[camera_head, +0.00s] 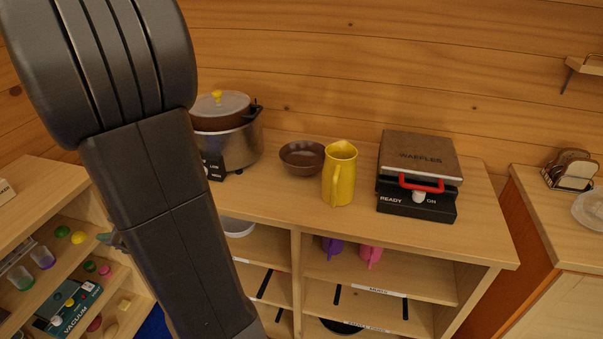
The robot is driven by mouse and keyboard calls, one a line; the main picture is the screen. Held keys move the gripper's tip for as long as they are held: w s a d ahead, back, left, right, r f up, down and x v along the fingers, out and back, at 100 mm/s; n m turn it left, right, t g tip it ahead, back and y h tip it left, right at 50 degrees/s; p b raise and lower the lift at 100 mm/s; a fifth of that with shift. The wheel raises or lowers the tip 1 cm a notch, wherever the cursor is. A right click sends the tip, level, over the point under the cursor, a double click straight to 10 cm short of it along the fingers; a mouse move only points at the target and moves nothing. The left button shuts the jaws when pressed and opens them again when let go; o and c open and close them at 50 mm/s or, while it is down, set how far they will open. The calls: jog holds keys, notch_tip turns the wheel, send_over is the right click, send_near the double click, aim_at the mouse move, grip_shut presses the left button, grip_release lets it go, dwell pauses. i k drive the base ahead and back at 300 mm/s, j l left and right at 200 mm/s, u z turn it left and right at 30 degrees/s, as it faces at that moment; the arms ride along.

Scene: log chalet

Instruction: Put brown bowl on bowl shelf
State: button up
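The brown bowl (302,157) stands upright on the top of the wooden shelf unit (275,205), between the cooker and the yellow pitcher. It looks empty. Below, in the upper left compartment, a white bowl (238,227) shows partly beside my arm. A small label (241,260) on that compartment's front edge is too small to read, so I cannot confirm it marks the bowl shelf. My arm crosses the left of the view and hides part of that compartment.
A silver cooker (238,146) stands left of the bowl. A yellow pitcher (340,174) stands close at its right, then a waffle maker (419,173). Purple (333,246) and pink (370,255) pitchers stand in the upper right compartment. The counter's front left is clear.

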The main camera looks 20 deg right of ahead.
aim_at(281, 237)
jog(key=k+z, duration=0.2)
jog(key=k, duration=0.35)
jog(key=k+l+z, duration=0.2)
jog(key=k, duration=0.4)
jog(key=z, duration=1.85)
jog(key=j+z, duration=0.15)
jog(key=j, duration=0.45)
jog(key=j+z, duration=0.1)
jog(key=j, duration=0.55)
jog(key=k+j+z, duration=0.15)
jog(key=j, duration=0.45)
jog(key=k+j+z, duration=0.15)
jog(key=j, duration=1.15)
jog(key=k, duration=0.05)
